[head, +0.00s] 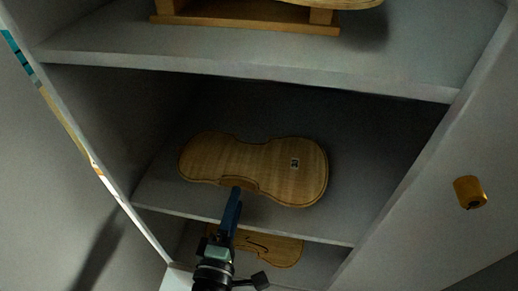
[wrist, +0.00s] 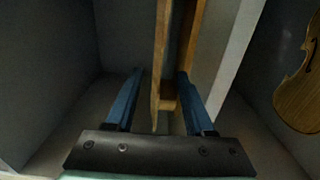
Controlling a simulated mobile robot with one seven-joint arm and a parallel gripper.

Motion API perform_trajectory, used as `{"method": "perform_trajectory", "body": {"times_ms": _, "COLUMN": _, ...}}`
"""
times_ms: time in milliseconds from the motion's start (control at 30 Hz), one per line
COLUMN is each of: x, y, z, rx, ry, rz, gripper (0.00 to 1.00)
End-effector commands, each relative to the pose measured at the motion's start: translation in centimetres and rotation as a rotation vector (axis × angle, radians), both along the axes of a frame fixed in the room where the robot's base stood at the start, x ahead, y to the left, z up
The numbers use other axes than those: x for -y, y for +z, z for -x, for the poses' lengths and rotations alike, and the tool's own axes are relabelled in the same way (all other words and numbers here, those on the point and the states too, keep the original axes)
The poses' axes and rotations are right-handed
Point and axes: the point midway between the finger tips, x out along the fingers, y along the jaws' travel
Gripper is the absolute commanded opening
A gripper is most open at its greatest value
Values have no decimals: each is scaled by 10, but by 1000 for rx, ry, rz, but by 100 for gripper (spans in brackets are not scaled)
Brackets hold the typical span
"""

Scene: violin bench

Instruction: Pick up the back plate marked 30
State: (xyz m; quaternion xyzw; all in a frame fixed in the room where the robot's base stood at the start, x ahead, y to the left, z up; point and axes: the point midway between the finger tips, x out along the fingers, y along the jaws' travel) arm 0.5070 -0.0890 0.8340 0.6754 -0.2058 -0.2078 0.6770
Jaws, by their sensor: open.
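The back plate (head: 265,170) is a tan, violin-shaped wooden board lying flat on the middle shelf. A small label (head: 295,162) sits on its right half; its number is too small to read surely. My gripper (head: 235,192) is at the plate's front edge near the waist, covering a little of it. In the wrist view my gripper (wrist: 159,76) is open, with one blue finger each side of the plate's edge (wrist: 160,60). The plate appears edge-on there, beside wooden strips like a low stand. Whether a finger touches it I cannot tell.
The shelf above (head: 250,62) holds another plate on a wooden stand (head: 245,22). Below lies a plate with an f-hole (head: 270,248), also in the wrist view (wrist: 300,95). Cabinet side walls stand left and right.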

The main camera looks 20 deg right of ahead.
Motion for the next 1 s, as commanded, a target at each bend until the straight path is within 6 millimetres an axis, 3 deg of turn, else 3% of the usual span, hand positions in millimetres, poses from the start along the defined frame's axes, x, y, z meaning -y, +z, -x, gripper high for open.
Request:
{"method": "perform_trajectory", "body": {"times_ms": 300, "x": 32, "y": 1, "z": -46, "rx": 4, "ry": -3, "rz": -4, "gripper": 54}}
{"method": "perform_trajectory", "body": {"times_ms": 533, "x": 44, "y": 2, "z": -58, "rx": 2, "ry": -4, "rz": -3, "gripper": 54}}
{"method": "perform_trajectory", "body": {"times_ms": 800, "x": 68, "y": 3, "z": -87, "rx": 4, "ry": -2, "rz": -4, "gripper": 54}}
{"method": "perform_trajectory", "body": {"times_ms": 1000, "x": 72, "y": 2, "z": -92, "rx": 2, "ry": -1, "rz": -3, "gripper": 54}}
